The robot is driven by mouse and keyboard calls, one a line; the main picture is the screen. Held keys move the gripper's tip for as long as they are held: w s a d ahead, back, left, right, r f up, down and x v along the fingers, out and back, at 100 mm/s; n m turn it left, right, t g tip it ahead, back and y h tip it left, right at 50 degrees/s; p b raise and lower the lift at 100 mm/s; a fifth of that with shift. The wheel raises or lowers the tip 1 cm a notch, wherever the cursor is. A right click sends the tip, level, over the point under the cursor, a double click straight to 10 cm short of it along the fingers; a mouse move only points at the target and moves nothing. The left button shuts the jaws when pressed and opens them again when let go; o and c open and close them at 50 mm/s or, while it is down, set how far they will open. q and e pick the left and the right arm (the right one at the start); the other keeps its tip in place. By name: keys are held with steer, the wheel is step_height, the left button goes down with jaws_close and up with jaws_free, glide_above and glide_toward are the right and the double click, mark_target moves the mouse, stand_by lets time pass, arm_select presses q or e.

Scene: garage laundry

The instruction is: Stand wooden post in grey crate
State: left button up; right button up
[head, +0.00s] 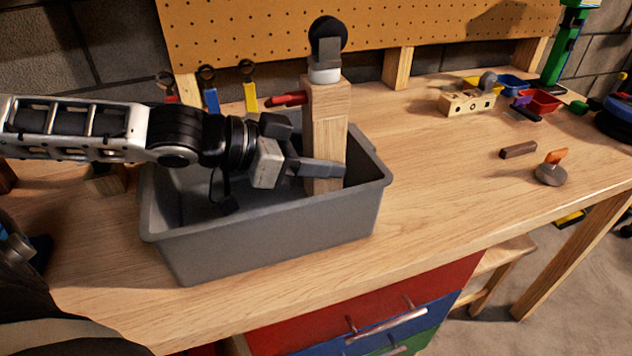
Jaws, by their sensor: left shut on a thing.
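The wooden post (329,120) is upright in the head view, with a red peg on its left side and a white and black fitting on top. Its lower end is inside the grey crate (270,243), near the right end; the front wall hides its base, so I cannot tell whether it touches the crate floor. My left gripper (322,170) reaches in from the left over the crate and is shut on the post's lower part. My right gripper is not in view.
The crate stands on a wooden workbench (440,205) near its front edge. A wooden toy block (467,103), red bin (541,101), brown bar (518,150) and grey round piece (550,175) lie to the right. A pegboard (370,22) stands behind.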

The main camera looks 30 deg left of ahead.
arm_select(q)
step_height(320, 180, down, 3)
steer(key=shift+r+b, duration=0.15)
steer(key=shift+b, duration=0.45)
steer(key=shift+f, duration=0.35)
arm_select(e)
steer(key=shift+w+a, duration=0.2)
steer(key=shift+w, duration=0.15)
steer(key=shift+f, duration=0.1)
arm_select(q)
steer(key=o, duration=1.2)
steer(key=shift+f, duration=0.15)
